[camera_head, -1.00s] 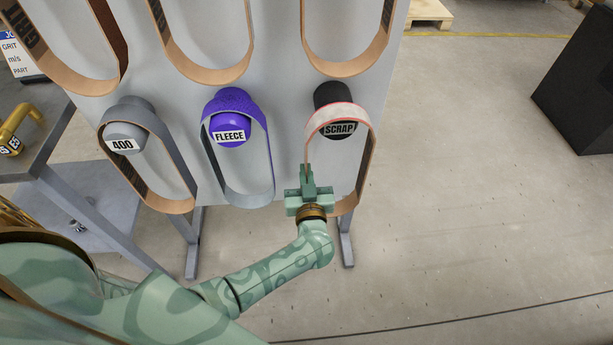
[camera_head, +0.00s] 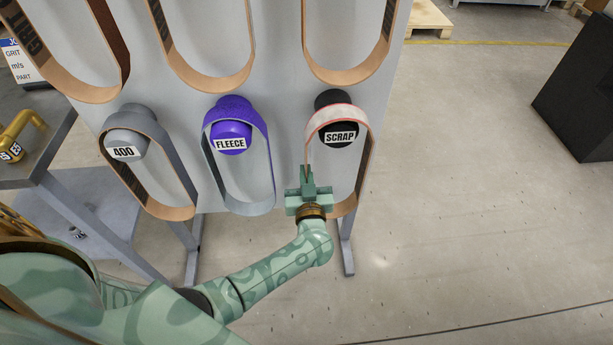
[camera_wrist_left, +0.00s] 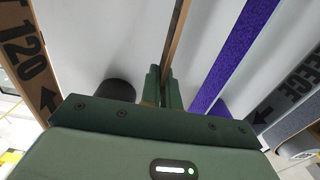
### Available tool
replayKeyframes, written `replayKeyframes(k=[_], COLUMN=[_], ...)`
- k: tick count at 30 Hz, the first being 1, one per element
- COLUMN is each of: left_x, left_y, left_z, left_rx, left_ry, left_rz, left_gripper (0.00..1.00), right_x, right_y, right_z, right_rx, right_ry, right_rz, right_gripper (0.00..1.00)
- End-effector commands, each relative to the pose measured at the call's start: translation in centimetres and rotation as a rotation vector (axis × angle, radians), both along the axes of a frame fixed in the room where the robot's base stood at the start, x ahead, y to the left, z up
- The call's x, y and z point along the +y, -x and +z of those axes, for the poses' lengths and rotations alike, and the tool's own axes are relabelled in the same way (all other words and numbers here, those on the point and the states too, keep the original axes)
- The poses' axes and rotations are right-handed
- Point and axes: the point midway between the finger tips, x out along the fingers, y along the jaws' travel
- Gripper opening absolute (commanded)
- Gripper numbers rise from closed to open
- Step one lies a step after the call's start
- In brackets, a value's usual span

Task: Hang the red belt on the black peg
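The red belt (camera_head: 338,114) is a long loop, pinkish red outside and tan inside. Its top arch passes over the black peg (camera_head: 334,97), whose root shows above the belt and whose SCRAP-labelled end shows inside the loop. The loop hangs down the grey panel. My left gripper (camera_head: 307,178) is shut on the loop's left strand, below the peg. In the left wrist view the fingers (camera_wrist_left: 164,88) pinch the belt's thin tan edge (camera_wrist_left: 174,42), with the black peg (camera_wrist_left: 115,90) to their left. Whether the belt bears on the peg is unclear. My right gripper is out of view.
A purple belt (camera_head: 269,165) hangs on the FLEECE peg (camera_head: 231,135) left of my gripper, and a grey belt (camera_head: 180,180) on the 400 peg (camera_head: 125,145). More belts (camera_head: 345,76) hang above. Open floor (camera_head: 480,200) lies to the right.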

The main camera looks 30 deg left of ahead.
Motion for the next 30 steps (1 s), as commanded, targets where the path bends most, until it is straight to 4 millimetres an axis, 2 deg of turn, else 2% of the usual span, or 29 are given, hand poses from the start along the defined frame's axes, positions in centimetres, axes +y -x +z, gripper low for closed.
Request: replayKeyframes(k=[9, 30], left_x=[0.7, 1.3], left_y=[-1.1, -2.0], left_z=[0.0, 0.0], left_rx=[-0.001, -0.001], left_ry=[0.002, 0.000], left_rz=[0.001, 0.002], left_gripper=[0.00, 0.00], right_x=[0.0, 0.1], right_y=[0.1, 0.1], right_z=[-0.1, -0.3], right_rx=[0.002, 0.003], right_ry=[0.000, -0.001], right_rz=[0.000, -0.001], right_gripper=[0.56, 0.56])
